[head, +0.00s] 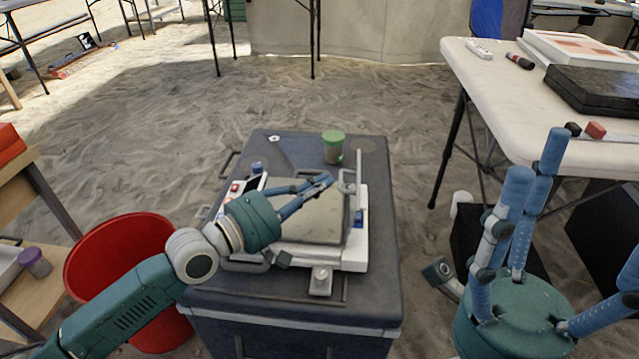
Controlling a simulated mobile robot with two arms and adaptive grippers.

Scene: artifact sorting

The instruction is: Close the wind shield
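A white scale (356,248) with a grey weighing plate (322,222) sits on a dark case. The wind shield (358,168) appears to be the thin, clear upright panel at the scale's right edge; it is seen almost edge-on, with a grey handle-like part on it. My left gripper (324,182) reaches over the scale from the left. Its blue fingers come together at the tips, just left of the upright panel, with nothing visible between them. I cannot tell whether they touch the panel. My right gripper (585,205) is at the lower right, fingers spread, empty, away from the scale.
The dark case (374,300) also bears a green-lidded jar (333,148) behind the scale. A red bucket (110,255) stands left of it. A white table (480,80) with a black box (600,88) is at the right. Open sand lies behind the case.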

